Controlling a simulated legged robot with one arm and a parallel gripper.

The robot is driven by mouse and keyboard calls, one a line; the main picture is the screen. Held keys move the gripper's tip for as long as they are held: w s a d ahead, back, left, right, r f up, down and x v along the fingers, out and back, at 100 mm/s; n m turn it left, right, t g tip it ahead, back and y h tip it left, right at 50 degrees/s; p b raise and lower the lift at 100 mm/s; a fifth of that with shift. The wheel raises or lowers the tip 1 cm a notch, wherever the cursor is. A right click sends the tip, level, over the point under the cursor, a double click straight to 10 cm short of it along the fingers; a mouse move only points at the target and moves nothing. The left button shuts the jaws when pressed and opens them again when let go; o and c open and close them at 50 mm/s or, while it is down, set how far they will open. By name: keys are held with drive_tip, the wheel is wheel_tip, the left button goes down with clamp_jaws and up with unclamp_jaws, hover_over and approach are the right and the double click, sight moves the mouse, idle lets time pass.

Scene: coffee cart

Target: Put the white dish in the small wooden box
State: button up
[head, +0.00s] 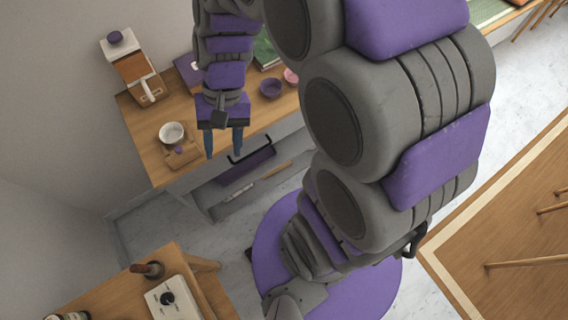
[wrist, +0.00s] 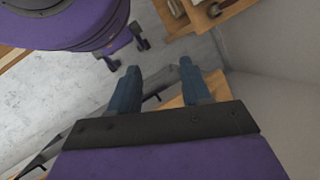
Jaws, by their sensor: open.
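The white dish (head: 171,133), a small round bowl, sits upright near the left front of the wooden counter in the head view. Just in front of it, close to or touching it, is a low wooden piece (head: 186,160) with a small purple item on it; this may be the small wooden box, but I cannot tell its depth. My gripper (head: 223,152) points down to the right of both, near the counter's front edge. Its two blue fingers are apart with nothing between them, as the wrist view (wrist: 159,70) also shows. Neither dish nor box is recognisable in the wrist view.
A coffee grinder (head: 137,72) stands at the counter's back left. A purple bowl (head: 271,88) and a pink cup (head: 291,76) are to the right. Below the front edge is a dark-handled drawer or bin (head: 247,168). Another table (head: 210,290) is at lower left.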

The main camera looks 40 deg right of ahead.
drive_tip(key=s+d+r+n+t+h, duration=0.1)
drive_tip(key=s+d, duration=0.5)
drive_tip(key=s, duration=0.6)
drive_tip(key=shift+s+d+r+n+t+h, duration=0.3)
drive_tip(key=shift+r+n+h, duration=0.3)
drive_tip(key=shift+n+h, duration=0.9)
